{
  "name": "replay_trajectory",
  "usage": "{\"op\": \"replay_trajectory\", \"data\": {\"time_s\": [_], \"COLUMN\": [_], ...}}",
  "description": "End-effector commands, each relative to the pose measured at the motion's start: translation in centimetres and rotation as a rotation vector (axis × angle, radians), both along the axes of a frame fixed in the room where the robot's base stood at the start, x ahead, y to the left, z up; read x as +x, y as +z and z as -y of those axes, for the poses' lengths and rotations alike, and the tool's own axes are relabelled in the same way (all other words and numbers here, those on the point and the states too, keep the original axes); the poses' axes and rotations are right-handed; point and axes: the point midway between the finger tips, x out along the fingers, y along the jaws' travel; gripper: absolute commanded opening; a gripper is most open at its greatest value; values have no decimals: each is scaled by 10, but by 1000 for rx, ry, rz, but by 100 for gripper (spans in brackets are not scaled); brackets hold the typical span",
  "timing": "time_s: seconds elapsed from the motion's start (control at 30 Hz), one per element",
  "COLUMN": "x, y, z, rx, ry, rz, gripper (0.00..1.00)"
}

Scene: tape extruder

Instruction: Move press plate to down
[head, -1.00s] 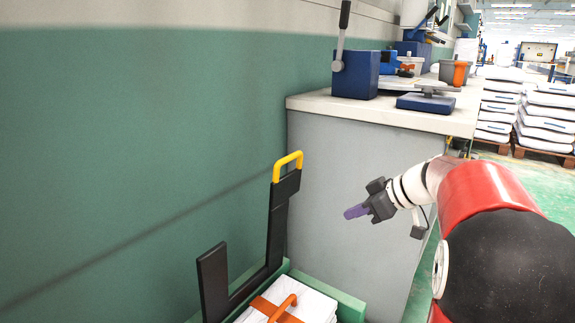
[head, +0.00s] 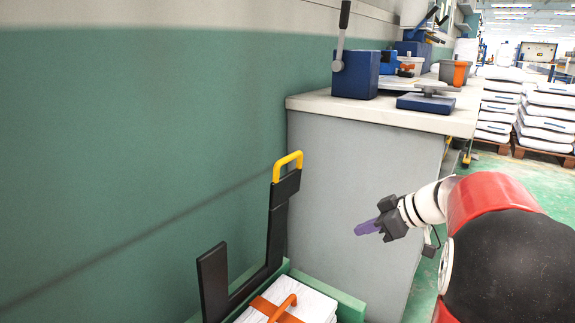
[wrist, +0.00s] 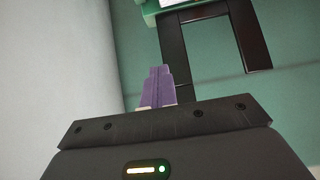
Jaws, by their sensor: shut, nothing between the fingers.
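A black frame (head: 268,240) with a yellow handle (head: 288,160) stands upright in a green box (head: 350,305) at the bottom of the head view. In the box, an orange plate with an arched orange handle (head: 284,308) lies on white sheets or bags (head: 318,304). I cannot tell which part is the press plate. My gripper (head: 360,229), with purple fingers, is shut and empty, to the right of the frame and apart from it. In the wrist view, the shut fingers (wrist: 160,72) point toward the black frame (wrist: 176,55), which appears upside down.
A grey counter (head: 350,180) stands behind my gripper. It bears a blue lever unit (head: 355,82) and a blue scale-like device (head: 426,103). A green wall (head: 130,150) runs along the left. Stacked white bags (head: 546,118) on pallets stand at the far right.

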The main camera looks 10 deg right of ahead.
Motion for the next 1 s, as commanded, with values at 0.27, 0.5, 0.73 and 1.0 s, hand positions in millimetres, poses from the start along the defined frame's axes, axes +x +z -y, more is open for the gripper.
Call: {"op": "replay_trajectory", "data": {"time_s": [0.27,0.5,0.73,1.0], "x": [-10,-18,-25,-28], "y": [-15,-28,-40,-45], "z": [10,18,25,28], "rx": [0,0,2,0], "ry": [-1,-3,-2,-1], "rz": [-2,-2,-2,0], "gripper": [0,0,0,0]}}
